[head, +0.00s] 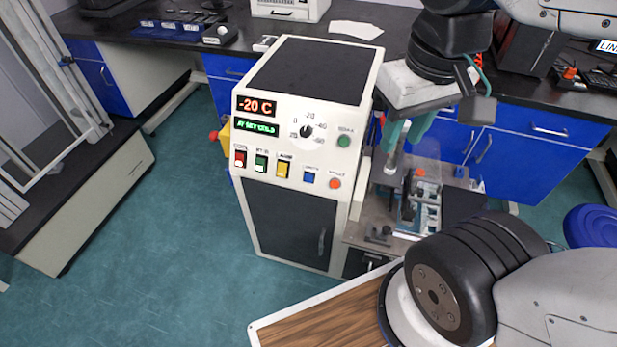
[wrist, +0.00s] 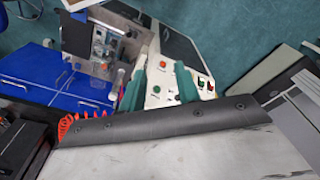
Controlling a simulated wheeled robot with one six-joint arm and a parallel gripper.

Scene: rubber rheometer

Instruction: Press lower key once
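The white machine (head: 310,140) stands left of centre in the head view, with its sloped front panel facing me. The panel has a red switch (head: 240,158), a green switch (head: 261,163), a yellow switch (head: 283,168), a blue key (head: 309,177) and an orange round button (head: 335,183). A green round button (head: 344,141) sits above. The small labels are too blurred to tell which is the lower key. My gripper (head: 400,146) hangs right of the panel, apart from it. In the wrist view its two teal fingers (wrist: 159,70) are spread and empty, with part of the panel (wrist: 193,80) beyond.
A metal fixture (head: 418,200) stands right of the machine, below my gripper. A black-topped bench with blue cabinets (head: 530,150) runs behind. A wooden-topped surface (head: 320,318) is in front. The teal floor (head: 185,250) left of the machine is clear.

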